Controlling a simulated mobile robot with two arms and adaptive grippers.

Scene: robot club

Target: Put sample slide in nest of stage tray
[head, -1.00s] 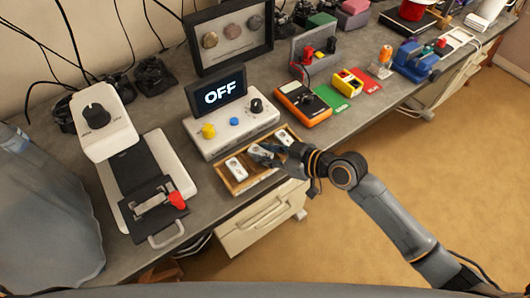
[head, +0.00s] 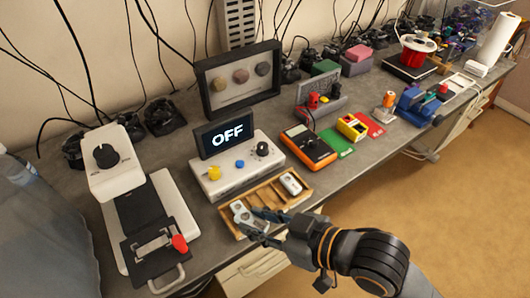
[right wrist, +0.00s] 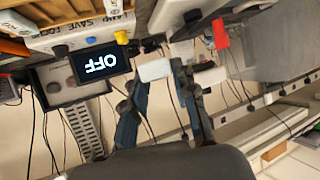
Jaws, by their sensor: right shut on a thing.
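My right gripper (head: 262,218) is shut on a pale sample slide (head: 248,219) above the left end of the wooden slide rack. The slide also shows between the fingertips in the right wrist view (right wrist: 155,70). Another pale slide (head: 290,183) lies in the rack's right compartment. The middle of the rack looks empty; the held slide partly hides its left end. The dark stage tray (head: 140,262), with a metal nest frame (head: 153,244), a red knob (head: 180,243) and a front handle, sits on the white instrument at left, apart from the gripper. My left gripper is not in view.
The wooden rack (head: 266,197) lies near the bench's front edge. Behind it stands a white control box (head: 237,178) whose screen (head: 227,134) reads OFF. An orange meter (head: 308,148) lies to its right. A clear plastic bag or bottle (head: 40,230) stands at far left.

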